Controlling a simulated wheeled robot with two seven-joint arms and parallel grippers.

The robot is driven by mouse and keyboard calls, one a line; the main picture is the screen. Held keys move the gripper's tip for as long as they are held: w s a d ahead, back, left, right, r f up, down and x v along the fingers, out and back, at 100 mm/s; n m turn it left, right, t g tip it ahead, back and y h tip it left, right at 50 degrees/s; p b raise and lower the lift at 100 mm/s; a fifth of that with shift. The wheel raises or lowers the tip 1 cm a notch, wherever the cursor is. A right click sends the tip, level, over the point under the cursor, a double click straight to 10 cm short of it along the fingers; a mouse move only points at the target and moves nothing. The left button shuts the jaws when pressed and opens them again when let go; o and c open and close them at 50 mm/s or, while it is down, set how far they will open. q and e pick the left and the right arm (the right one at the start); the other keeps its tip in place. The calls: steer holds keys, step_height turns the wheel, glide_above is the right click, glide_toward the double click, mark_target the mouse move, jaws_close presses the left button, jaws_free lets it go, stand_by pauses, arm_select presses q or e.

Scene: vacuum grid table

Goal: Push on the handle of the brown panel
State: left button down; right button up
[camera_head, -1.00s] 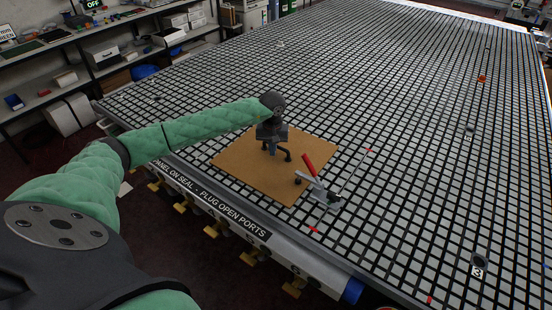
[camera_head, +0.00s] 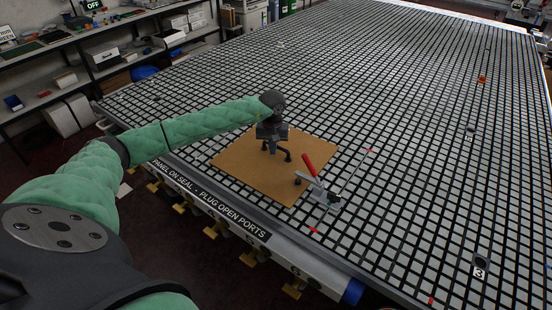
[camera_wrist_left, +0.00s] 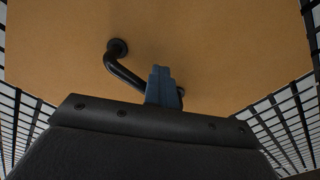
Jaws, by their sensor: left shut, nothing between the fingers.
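The brown panel (camera_head: 243,166) lies flat on the grid table; it fills the upper part of the left wrist view (camera_wrist_left: 210,40). Its black handle (camera_head: 284,153) stands near the panel's middle; in the left wrist view the handle (camera_wrist_left: 122,70) curves from a round foot at left to behind my fingers. My left gripper (camera_head: 273,150) is shut and empty, pointing down at the handle. In the left wrist view its blue-grey fingers (camera_wrist_left: 161,84) overlap the handle's right part and hide some of it. Whether they touch it I cannot tell. My right gripper is not in view.
A toggle clamp with a red grip (camera_head: 309,164) stands at the panel's right corner, beside a small black knob (camera_head: 298,181). The grid table (camera_head: 400,110) is mostly clear to the right and behind. Shelves (camera_head: 110,60) stand at the back left.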

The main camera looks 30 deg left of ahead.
arm_select(q)
steer(key=shift+s+d+f+b, duration=0.1)
steer(key=shift+d+f+b, duration=0.05)
steer(key=shift+f+b, duration=0.3)
stand_by(0.7)
steer(key=shift+w+r+b, duration=0.2)
steer(key=shift+r+b, duration=0.05)
steer(key=shift+b, duration=0.55)
stand_by(0.8)
steer(key=shift+s+f+b, duration=0.1)
steer(key=shift+f+b, duration=0.05)
steer(key=shift+b, duration=0.55)
stand_by(1.1)
steer(key=shift+b, duration=0.85)
stand_by(0.9)
stand_by(0.4)
steer(key=shift+s+f, duration=0.15)
steer(key=shift+s, duration=0.25)
steer(key=shift+s+a+r+b, duration=0.1)
steer(key=shift+s+r+b, duration=0.15)
steer(key=shift+s, duration=0.3)
steer(key=shift+s+a+r+b, duration=0.1)
steer(key=shift+s+b, duration=0.1)
steer(key=shift+s, duration=0.35)
